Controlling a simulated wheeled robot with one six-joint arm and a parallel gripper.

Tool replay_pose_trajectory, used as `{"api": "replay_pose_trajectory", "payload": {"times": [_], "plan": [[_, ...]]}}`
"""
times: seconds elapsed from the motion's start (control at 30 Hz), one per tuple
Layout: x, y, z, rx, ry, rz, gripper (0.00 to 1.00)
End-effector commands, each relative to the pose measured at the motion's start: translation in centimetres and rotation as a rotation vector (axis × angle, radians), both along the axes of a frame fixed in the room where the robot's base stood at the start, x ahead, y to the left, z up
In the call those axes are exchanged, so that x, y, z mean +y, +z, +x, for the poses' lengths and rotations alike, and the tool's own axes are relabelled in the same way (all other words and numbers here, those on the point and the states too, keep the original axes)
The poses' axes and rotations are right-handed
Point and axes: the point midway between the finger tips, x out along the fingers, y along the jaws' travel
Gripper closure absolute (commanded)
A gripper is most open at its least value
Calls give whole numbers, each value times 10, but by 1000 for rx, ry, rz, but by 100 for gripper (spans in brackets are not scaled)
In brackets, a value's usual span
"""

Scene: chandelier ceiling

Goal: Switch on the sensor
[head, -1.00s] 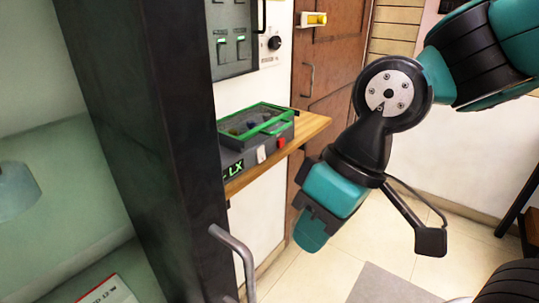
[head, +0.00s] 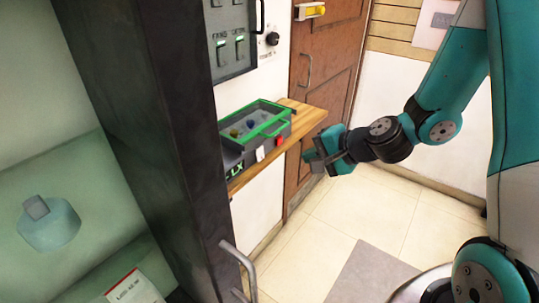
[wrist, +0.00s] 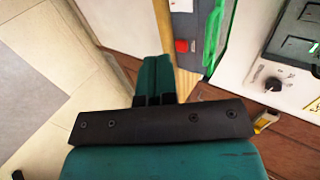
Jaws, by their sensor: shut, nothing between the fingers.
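The sensor is a grey box (head: 231,158) with a green-framed clear lid (head: 271,127), lying on a wooden wall shelf (head: 307,121). Its front has a lit display reading LX (head: 236,169), a white rocker switch (head: 260,154) and a red button (head: 280,141). In the wrist view the red button (wrist: 182,46) and part of the white switch (wrist: 181,5) show beyond my fingers. My gripper (head: 312,158) is shut and empty, just right of the shelf's front edge and apart from the box. Its teal fingers (wrist: 155,72) sit together in the wrist view. Whether the switch is pressed is unclear.
A dark post (head: 150,130) with a metal handle (head: 240,262) stands at left, in front of the shelf. A wall panel (head: 231,45) with switches and a knob (head: 272,39) is above the shelf. A brown door (head: 330,60) stands behind. The tiled floor (head: 340,215) is open.

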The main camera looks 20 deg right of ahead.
Motion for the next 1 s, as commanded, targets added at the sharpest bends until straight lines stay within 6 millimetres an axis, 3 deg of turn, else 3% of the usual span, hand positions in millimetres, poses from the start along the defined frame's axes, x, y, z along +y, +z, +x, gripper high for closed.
{"api": "replay_pose_trajectory", "payload": {"times": [0.27,0.7,1.0], "plan": [[8,-8,9,3,6,-1,100],[49,-58,70,0,8,-2,100],[67,-61,98,0,5,-3,100]]}}
